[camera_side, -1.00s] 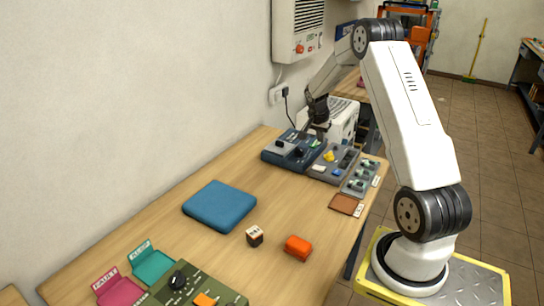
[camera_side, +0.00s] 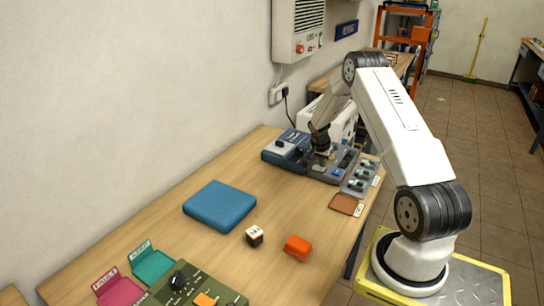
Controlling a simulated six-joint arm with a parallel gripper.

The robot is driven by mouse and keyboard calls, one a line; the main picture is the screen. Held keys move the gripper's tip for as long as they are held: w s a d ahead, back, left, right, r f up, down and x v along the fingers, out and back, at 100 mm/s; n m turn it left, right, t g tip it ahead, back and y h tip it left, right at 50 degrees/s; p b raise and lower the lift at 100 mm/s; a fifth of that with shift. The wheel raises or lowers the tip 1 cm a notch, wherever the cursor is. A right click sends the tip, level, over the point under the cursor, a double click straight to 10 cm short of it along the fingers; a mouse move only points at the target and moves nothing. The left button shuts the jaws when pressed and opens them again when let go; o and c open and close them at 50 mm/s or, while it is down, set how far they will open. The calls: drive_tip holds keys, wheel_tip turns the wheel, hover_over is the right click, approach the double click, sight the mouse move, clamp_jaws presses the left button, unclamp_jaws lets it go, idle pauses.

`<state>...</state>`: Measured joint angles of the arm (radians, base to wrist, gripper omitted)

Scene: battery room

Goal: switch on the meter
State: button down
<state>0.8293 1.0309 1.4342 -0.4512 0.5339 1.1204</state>
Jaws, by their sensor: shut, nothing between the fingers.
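My gripper (camera_side: 322,151) is shut and empty, pointing down at the dark blue and grey panels on the far part of the bench. Its tips are low over the grey panel (camera_side: 318,172), near where a yellow control stands; I cannot tell whether they touch it. The gripper hides most of that control. The dark blue panel (camera_side: 277,157) with knobs lies to the left. A green unit (camera_side: 228,297) with a black knob and an orange part lies at the near edge. Labels are too small to read, so I cannot tell which is the meter.
A panel of green-topped parts (camera_side: 359,181) and a brown pad (camera_side: 343,204) lie right of the grey panel. Pink (camera_side: 119,291) and teal (camera_side: 152,264) trays stand near left.

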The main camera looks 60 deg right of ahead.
drive_tip(key=shift+f, duration=0.15)
drive_tip(key=shift+s+f, duration=0.15)
drive_tip(key=shift+f, duration=0.15)
idle(0.3)
drive_tip(key=shift+w+r, duration=0.3)
drive_tip(key=shift+w, duration=0.45)
idle(0.3)
drive_tip(key=shift+r, duration=0.75)
drive_tip(key=s+v, duration=0.2)
drive_tip(key=v, duration=1)
drive_tip(key=shift+s+d+r, duration=0.2)
drive_tip(key=shift+s+d, duration=0.15)
